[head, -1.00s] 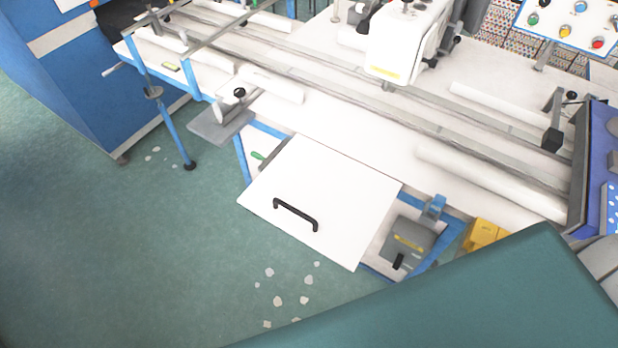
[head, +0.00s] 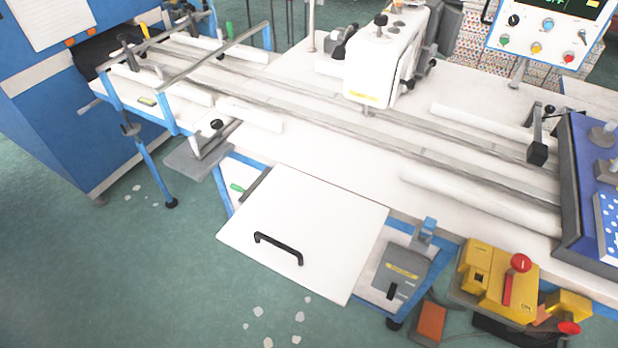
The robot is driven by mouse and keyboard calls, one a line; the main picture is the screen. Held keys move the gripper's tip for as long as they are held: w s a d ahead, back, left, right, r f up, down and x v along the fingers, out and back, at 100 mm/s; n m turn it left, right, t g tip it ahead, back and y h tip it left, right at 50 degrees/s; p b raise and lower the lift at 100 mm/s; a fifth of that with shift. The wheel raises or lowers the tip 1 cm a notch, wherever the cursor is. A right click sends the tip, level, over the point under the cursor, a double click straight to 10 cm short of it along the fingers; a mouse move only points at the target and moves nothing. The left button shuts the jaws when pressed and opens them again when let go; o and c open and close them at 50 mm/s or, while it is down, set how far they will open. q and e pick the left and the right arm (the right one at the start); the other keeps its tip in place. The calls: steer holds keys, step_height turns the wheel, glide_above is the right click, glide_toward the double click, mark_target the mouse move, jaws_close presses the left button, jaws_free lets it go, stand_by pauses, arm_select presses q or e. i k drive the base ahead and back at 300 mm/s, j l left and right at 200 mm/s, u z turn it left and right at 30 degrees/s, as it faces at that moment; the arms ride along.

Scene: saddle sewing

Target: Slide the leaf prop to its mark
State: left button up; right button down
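A white leaf panel (head: 310,225) with a black handle (head: 278,249) lies at the front of the machine table in the head view. A green-tipped part (head: 237,188) sits by its upper left corner, next to a dark grey bar (head: 256,184) along the leaf's edge. This may be the leaf prop, but I cannot tell for sure. I cannot make out a mark for it. Neither of my grippers is in view.
The white table (head: 330,150) carries long rails and a sewing head (head: 385,60). A grey box (head: 402,272) and a yellow unit with a red knob (head: 500,282) stand right of the leaf. A blue cabinet (head: 75,120) is at left. Floor at lower left is open, with scattered pale scraps.

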mark_target(246, 194)
steer(key=i+j+z, duration=0.1)
steer(key=j+z, duration=0.75)
steer(key=j, duration=0.15)
steer(key=j+z, duration=0.4)
steer(key=k+j, duration=0.1)
steer(key=j, duration=0.35)
steer(key=j+z, duration=0.1)
steer(key=j, duration=0.35)
steer(key=k+j, duration=0.15)
steer(key=j, duration=0.3)
steer(key=k+j+z, duration=0.1)
steer(key=j, duration=0.3)
steer(key=i+j+z, duration=0.4)
steer(key=j, duration=0.25)
steer(key=k, duration=0.1)
